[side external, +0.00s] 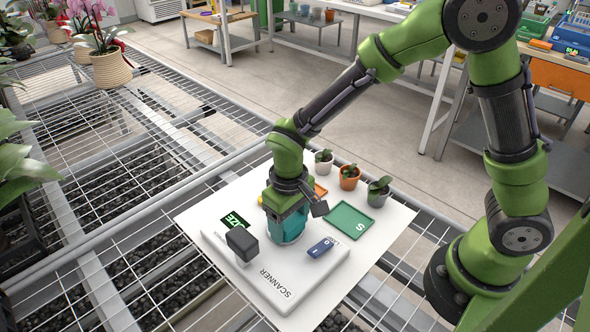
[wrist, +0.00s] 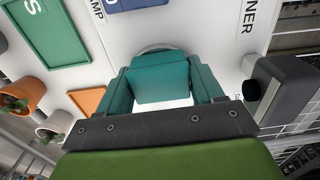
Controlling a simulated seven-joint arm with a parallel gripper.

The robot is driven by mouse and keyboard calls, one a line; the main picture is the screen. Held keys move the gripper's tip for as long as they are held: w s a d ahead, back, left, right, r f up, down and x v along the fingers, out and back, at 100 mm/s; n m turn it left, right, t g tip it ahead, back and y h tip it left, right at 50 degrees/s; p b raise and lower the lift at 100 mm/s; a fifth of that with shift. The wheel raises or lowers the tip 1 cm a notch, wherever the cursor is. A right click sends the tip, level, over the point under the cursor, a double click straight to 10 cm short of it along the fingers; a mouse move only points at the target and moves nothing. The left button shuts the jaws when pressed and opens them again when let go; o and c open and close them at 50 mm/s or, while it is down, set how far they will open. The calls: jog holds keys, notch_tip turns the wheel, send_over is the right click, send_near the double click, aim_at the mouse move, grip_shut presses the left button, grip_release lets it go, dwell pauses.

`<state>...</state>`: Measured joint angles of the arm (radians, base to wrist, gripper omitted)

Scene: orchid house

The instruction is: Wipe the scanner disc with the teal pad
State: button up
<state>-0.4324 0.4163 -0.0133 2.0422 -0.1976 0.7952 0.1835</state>
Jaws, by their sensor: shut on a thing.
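My gripper (side external: 286,222) points down over the white scanner at the middle of the sheet. In the wrist view its two teal fingers are shut on the teal pad (wrist: 158,82), which sits between them. The scanner disc (wrist: 158,48) shows as a pale grey rim beyond the pad; the pad and fingers hide most of it. The pad is right over the disc, but I cannot tell whether they touch. The scanner (side external: 278,283) is a flat white slab with its name printed along the front.
A dark grey scanner head (side external: 242,243) stands close to my gripper. A blue stamp (side external: 321,247) lies on the slab's right. A green tray (side external: 349,221) marked S, an orange tray (side external: 319,190) and potted seedlings (side external: 349,176) are behind. A display (side external: 235,219) is at left.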

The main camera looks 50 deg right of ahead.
jog(key=shift+w, duration=2.35)
jog(key=shift+s, duration=3.4)
jog(key=shift+w+r, duration=0.1)
jog(key=shift+r, duration=4.05)
